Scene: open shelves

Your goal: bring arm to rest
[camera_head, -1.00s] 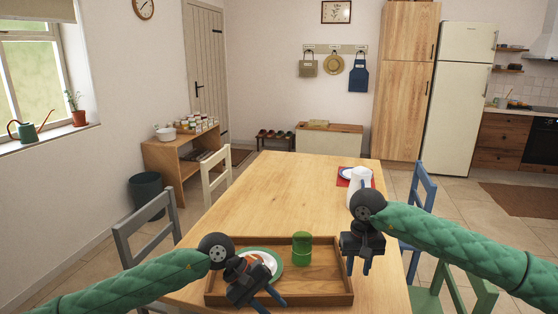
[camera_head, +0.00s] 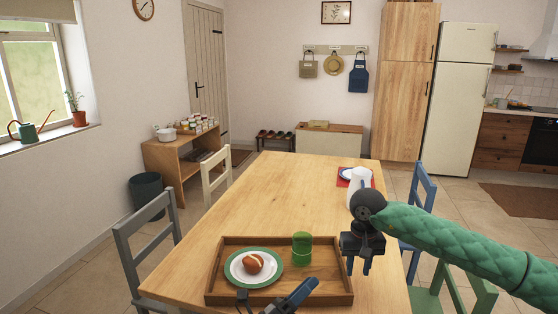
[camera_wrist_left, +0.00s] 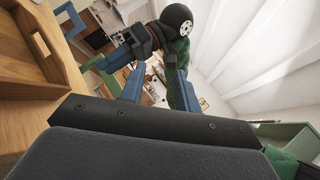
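My left gripper (camera_head: 272,299) is low at the bottom edge of the head view, in front of the wooden tray, mostly cut off by the frame. In the left wrist view its two blue fingers (camera_wrist_left: 155,84) stand apart with nothing held between them. My right gripper (camera_head: 359,268) hangs fingers-down at the tray's right edge, its green arm coming in from the right. Its two fingers show a gap and hold nothing. My right arm (camera_wrist_left: 178,62) also shows beyond the left fingers in the left wrist view.
The wooden tray (camera_head: 330,298) holds a plate (camera_head: 240,277) with a brown, round food item (camera_head: 253,263) and a green cup (camera_head: 302,243). A white jug (camera_head: 357,180) stands farther back on the table (camera_head: 285,195). The table's middle is clear. Chairs flank it.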

